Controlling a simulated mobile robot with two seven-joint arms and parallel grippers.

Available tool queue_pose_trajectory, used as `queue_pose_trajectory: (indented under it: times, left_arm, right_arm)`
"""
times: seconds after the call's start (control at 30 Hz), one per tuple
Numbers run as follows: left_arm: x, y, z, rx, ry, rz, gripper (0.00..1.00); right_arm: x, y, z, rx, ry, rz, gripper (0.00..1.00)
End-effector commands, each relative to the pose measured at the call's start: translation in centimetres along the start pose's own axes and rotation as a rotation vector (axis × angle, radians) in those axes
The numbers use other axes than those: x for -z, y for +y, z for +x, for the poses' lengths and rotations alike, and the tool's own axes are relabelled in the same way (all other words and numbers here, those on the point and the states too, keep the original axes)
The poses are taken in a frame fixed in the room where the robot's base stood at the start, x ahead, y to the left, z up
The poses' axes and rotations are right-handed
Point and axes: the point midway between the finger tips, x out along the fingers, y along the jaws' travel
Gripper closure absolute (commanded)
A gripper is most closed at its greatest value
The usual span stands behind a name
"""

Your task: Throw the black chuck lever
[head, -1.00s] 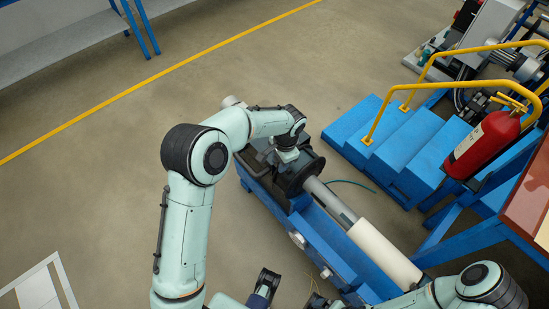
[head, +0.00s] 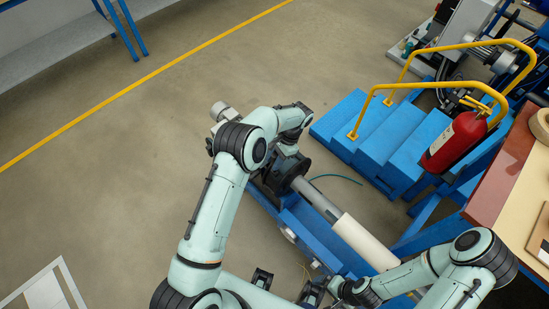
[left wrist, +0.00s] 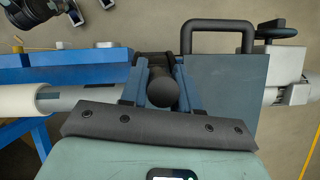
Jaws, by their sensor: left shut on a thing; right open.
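The black chuck lever's round knob (left wrist: 163,90) shows in the left wrist view between the fingers of my left gripper (left wrist: 165,78). My left gripper is shut on it, and the rest of the lever is mostly hidden. In the head view my left arm covers the lever, above the dark chuck (head: 284,172) at the far end of the blue winder (head: 315,246). My right gripper (head: 287,284) is open and empty near the bottom of the head view. Its fingertips also show at the top of the left wrist view (left wrist: 91,12).
A white cylinder (head: 362,240) lies along the winder on a grey shaft. Blue steps (head: 385,145) with yellow rails stand to the right, with a red fire extinguisher (head: 454,142) and a table (head: 505,165) beyond. The floor on the left is open.

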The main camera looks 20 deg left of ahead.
Motion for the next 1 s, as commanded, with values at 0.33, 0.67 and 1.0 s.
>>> queue_pose_trajectory:
  times: [0.33,0.67,1.0]
  left_arm:
    - [0.0,-0.1,-0.1,0.003,0.003,0.0,0.48]
    - [0.1,0.0,-1.0,0.003,0.003,0.0,0.48]
    - [0.1,-0.1,-8.3,0.005,0.007,0.0,0.48]
  right_arm:
    - [0.0,0.0,0.0,0.0,0.0,0.0,0.05]
    - [0.0,-0.1,-0.1,0.0,0.001,0.0,0.05]
    - [0.6,-0.7,-1.5,0.003,0.009,-0.003,0.05]
